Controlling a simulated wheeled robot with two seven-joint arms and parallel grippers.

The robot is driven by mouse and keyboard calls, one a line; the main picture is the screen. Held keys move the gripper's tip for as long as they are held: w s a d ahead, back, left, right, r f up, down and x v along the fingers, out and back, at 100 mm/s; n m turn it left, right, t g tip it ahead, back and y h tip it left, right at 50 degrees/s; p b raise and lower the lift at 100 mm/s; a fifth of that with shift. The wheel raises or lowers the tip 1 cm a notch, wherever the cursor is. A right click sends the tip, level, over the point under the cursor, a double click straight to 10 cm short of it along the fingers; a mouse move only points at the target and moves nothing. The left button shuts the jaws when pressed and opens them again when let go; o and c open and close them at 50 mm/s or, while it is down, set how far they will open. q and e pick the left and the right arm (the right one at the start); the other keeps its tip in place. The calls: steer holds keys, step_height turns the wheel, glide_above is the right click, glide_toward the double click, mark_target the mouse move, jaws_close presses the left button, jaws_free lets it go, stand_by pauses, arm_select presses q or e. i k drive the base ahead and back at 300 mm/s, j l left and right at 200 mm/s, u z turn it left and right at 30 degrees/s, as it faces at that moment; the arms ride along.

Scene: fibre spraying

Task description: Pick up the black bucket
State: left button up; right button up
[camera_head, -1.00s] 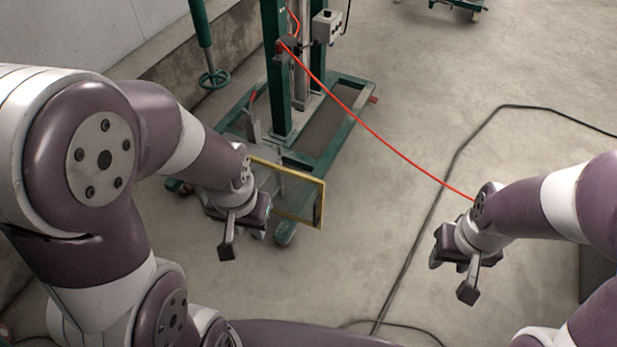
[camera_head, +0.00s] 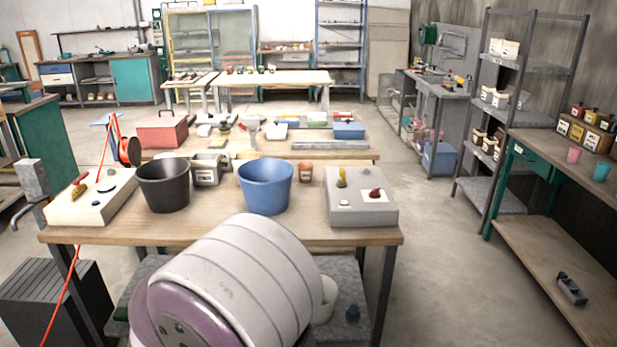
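The black bucket (camera_head: 165,186) stands upright on the near wooden table (camera_head: 225,231), left of its middle. It is wide at the top and tapers downward. A blue bucket (camera_head: 265,188) stands to its right, apart from it. One of my arm links, white and purple, fills the bottom middle and hides part of the table's front edge. Neither of my grippers shows, so I cannot see how they stand to the bucket.
A pale box (camera_head: 90,204) sits left of the black bucket and a grey box (camera_head: 362,206) at the table's right end. A small labelled container (camera_head: 206,170) stands between and behind the buckets. Shelving (camera_head: 525,75) lines the right. Floor (camera_head: 440,265) is open right of the table.

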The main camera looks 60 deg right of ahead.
mark_target(164, 183)
steer(key=z, duration=1.2)
steer(key=i+l, duration=0.25)
steer(key=i, duration=0.2)
steer(key=i+l, duration=0.3)
steer(key=i, duration=0.1)
